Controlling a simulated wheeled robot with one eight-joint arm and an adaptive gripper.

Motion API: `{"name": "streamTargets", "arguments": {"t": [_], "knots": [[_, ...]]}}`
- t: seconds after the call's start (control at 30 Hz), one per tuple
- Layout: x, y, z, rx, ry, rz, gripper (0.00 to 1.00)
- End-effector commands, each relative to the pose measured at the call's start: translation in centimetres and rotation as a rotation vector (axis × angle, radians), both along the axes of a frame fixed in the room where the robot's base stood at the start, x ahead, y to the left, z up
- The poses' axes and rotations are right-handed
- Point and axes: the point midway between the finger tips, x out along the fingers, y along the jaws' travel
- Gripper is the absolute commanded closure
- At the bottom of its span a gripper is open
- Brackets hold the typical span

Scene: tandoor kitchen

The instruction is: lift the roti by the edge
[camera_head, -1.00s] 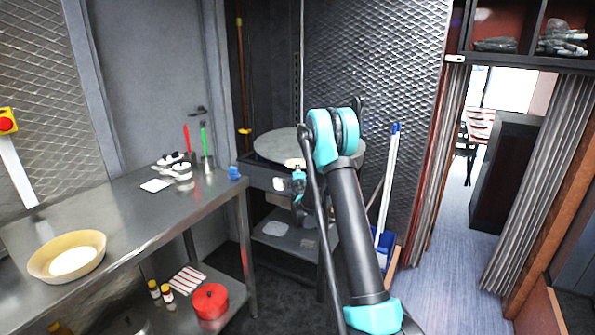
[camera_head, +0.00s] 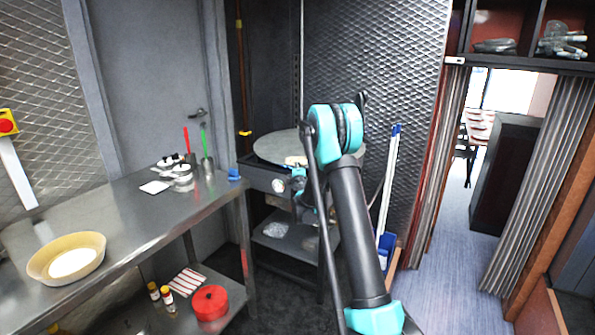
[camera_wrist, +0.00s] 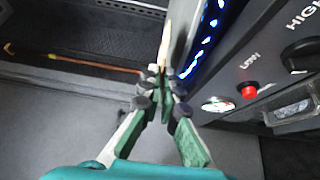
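The roti (camera_head: 296,160) is a pale tan disc at the near edge of the round grey griddle (camera_head: 272,146); my arm hides part of the griddle. In the wrist view the roti (camera_wrist: 164,48) shows nearly edge-on as a thin tan strip. My gripper (camera_wrist: 161,72) has its green-padded fingers drawn together at the tips, with the roti's near edge between them. In the head view my gripper (camera_head: 298,172) is small, at the griddle's near rim, just below the roti. Whether the roti is clear of the griddle cannot be told.
Blue flames (camera_wrist: 204,38) burn beside the gripper, near the stove's front panel with its red button (camera_wrist: 249,91). A steel table (camera_head: 130,225) stands at left, bearing a wide bowl (camera_head: 88,246). A broom and blue dustpan (camera_head: 386,243) stand right of the stove.

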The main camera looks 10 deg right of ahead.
Motion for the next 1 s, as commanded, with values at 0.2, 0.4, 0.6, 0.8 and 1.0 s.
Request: {"name": "streamTargets", "arguments": {"t": [0.2,0.4,0.6,0.8,1.0], "knots": [[-0.9,0.1,0.3,0.0,0.0,0.0,1.0],[-3.5,0.3,1.3,0.0,0.0,0.001,1.0],[-6.0,0.5,2.1,0.0,0.0,0.0,1.0],[-8.6,0.7,3.1,0.0,0.0,0.0,1.0],[-11.1,1.0,4.0,0.0,0.0,0.001,1.0]]}}
